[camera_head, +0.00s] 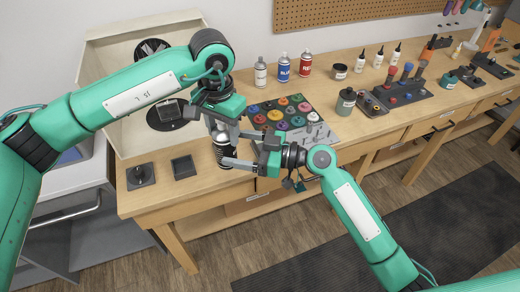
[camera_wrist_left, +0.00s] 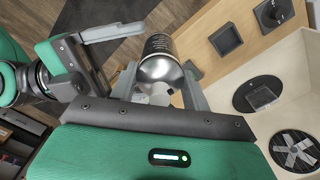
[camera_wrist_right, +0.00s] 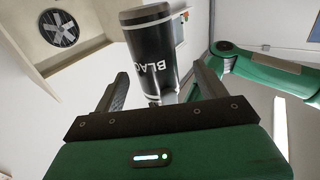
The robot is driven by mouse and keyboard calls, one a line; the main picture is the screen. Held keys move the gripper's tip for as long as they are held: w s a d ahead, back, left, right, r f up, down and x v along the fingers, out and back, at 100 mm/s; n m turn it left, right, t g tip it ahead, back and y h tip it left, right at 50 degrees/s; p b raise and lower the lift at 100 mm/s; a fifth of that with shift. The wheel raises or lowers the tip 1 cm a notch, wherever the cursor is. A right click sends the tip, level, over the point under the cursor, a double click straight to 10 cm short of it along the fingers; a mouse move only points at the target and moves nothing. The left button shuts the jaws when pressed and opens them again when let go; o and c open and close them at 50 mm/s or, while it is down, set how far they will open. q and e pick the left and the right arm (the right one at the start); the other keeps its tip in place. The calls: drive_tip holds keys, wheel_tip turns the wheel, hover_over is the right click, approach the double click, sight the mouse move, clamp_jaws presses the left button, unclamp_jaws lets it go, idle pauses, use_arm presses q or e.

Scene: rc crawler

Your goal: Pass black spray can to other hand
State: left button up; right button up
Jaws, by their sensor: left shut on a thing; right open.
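The black spray can (camera_head: 222,150) hangs in my left gripper (camera_head: 222,122), above the front left part of the workbench. In the left wrist view the can's silver domed end (camera_wrist_left: 158,68) sits between the left fingers (camera_wrist_left: 158,85). My right gripper (camera_head: 240,149) is open, with its fingers pointing left toward the can's lower part. In the right wrist view the can (camera_wrist_right: 150,48), its label reading "BLAC" upside down, stands ahead of and between the open right fingers (camera_wrist_right: 160,85). I cannot tell whether they touch it.
White, blue (camera_head: 283,68) and red (camera_head: 305,65) spray cans stand at the back of the bench. A dark tray (camera_head: 318,130) of colourful round parts lies right of the grippers. A spray booth (camera_head: 118,50) stands behind left. A square dark holder (camera_head: 183,167) sits at the front left.

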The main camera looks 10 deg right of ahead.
sight(222, 145)
drive_tip(key=shift+x, duration=2.2)
drive_tip(key=c, duration=1)
use_arm(q)
drive_tip(key=o, duration=1.4)
use_arm(e)
drive_tip(key=shift+c, duration=0.8)
use_arm(q)
drive_tip(key=shift+o, duration=0.2)
drive_tip(key=shift+r, duration=0.1)
